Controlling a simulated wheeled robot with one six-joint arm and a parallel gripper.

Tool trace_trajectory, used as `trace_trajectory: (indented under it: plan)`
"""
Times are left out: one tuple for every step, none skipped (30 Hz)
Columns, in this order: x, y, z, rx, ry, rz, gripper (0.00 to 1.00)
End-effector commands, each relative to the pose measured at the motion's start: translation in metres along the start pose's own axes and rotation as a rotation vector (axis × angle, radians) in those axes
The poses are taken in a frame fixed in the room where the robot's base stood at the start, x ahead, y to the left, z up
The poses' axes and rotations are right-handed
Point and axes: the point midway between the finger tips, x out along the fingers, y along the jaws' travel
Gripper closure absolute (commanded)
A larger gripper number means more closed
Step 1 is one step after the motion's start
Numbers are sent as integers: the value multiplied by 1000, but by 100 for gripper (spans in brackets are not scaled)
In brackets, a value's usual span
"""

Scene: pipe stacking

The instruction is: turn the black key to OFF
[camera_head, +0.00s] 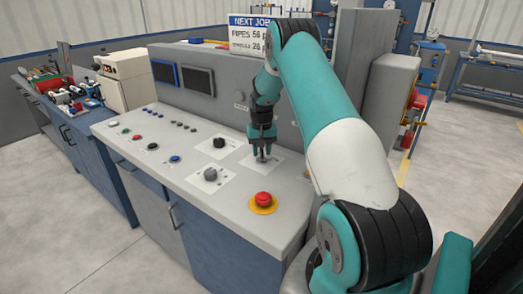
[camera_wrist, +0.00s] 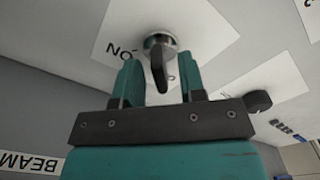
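The black key (camera_wrist: 158,70) sits in a round silver lock on a white label plate (camera_wrist: 205,30) in the wrist view. The letters ON show left of the lock, turned over in this view; other lettering beside the key is mostly hidden by a finger. My gripper (camera_wrist: 158,66) is open, with one teal finger on each side of the key and a visible gap to both. In the head view my gripper (camera_head: 262,148) points down over the right-rear white plate (camera_head: 279,162) of the console, and the key is mostly hidden there.
On the sloped console (camera_head: 135,131) a black knob (camera_head: 219,142) stands left of my gripper and a grey knob (camera_head: 210,174) stands nearer the front. A red emergency button (camera_head: 263,198) sits on a yellow ring in front. Small buttons lie farther left. An upright panel rises behind.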

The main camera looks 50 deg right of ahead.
Motion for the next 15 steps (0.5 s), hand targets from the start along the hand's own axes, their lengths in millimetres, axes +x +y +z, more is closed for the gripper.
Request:
trace_trajectory:
  plan:
    - [0,0,0,0,-1,0,63]
    - [0,0,0,0,-1,0,63]
    - [0,0,0,1,-1,0,63]
    - [0,0,0,1,0,0,63]
    - [-1,0,0,1,0,0,63]
    - [-3,0,0,1,1,0,63]
    - [-6,0,0,1,1,0,63]
    - [-9,0,0,1,2,0,63]
    - [-15,0,-1,1,2,0,63]
    - [-20,0,-1,1,4,0,63]
    - [-25,0,-1,1,4,0,63]
    - [-34,0,-1,1,5,0,63]
    - [-41,0,-1,1,5,0,63]
    - [-49,0,-1,1,6,0,63]
    - [-59,0,-1,1,6,0,63]
